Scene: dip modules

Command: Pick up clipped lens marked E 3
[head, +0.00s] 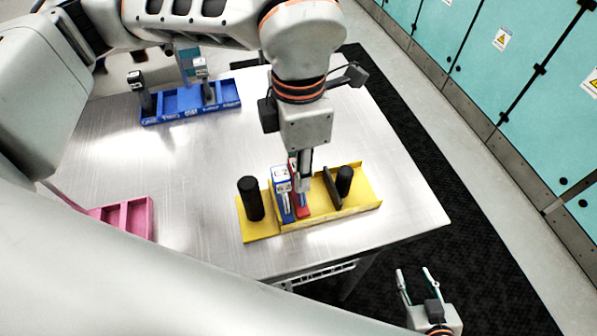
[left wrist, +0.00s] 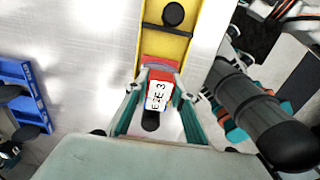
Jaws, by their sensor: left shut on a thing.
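The clipped lens marked E 3 is a red module (left wrist: 160,69) with a white label, seen in the left wrist view between my left fingers. In the head view its red body (head: 303,208) shows in the yellow rack (head: 262,228), partly hidden by my gripper. My left gripper (head: 304,178) reaches down from above and is shut on it. A blue module (head: 282,190) with a white label that seems to read E 2 stands upright just left of it. I cannot tell whether the red module is lifted. My right gripper (head: 414,271) is open and empty beyond the table's front edge.
Black cylinders (head: 250,198) and (head: 344,181) stand at both ends of the yellow rack. A dark divider (head: 332,189) stands right of the red module. A blue rack (head: 185,103) lies at the back left, a pink tray (head: 128,216) at the left. The table between is clear.

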